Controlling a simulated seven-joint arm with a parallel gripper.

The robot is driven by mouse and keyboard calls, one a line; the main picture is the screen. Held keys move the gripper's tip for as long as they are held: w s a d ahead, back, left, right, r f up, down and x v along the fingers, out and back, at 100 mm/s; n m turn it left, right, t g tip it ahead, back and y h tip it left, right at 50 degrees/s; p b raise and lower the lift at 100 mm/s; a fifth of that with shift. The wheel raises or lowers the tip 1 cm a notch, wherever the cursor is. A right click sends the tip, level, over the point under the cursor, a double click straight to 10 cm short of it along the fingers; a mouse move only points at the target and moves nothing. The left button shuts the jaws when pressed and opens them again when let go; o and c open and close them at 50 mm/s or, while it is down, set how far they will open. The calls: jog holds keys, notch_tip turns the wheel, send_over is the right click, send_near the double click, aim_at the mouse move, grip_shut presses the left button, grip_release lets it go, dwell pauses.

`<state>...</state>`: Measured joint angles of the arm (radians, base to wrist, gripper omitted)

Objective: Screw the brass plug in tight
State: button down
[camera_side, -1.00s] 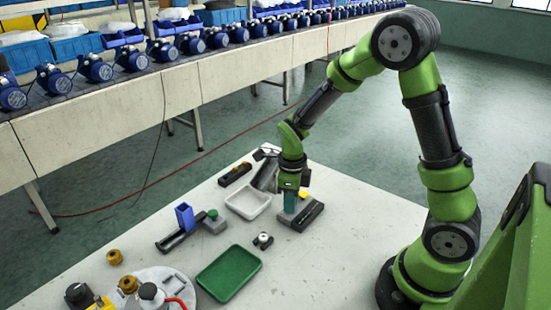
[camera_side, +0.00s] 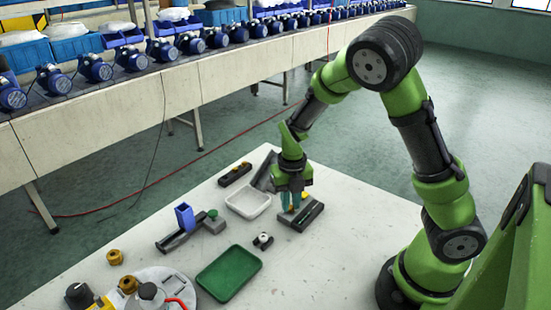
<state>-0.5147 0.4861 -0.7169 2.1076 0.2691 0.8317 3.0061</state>
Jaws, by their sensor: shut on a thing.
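My gripper (camera_side: 293,203) points down over a dark fixture (camera_side: 313,215) on the white table, right of the middle. Its teal fingers are shut on the brass plug, which they largely hide. A small yellow patch (camera_side: 305,195) shows beside the fingers; I cannot tell whether it belongs to the plug or the fixture. How deep the plug sits is hidden.
A white tray (camera_side: 232,211) stands just left of the gripper, with a green tray (camera_side: 229,275) nearer. A blue bin (camera_side: 184,216) and a brass-coloured round part (camera_side: 115,257) are farther left.

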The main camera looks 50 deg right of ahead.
jog(key=shift+m, duration=0.5)
jog(key=m, duration=0.2)
jog(key=shift+m, duration=0.3)
jog(key=m, duration=0.4)
jog(key=shift+m, duration=0.3)
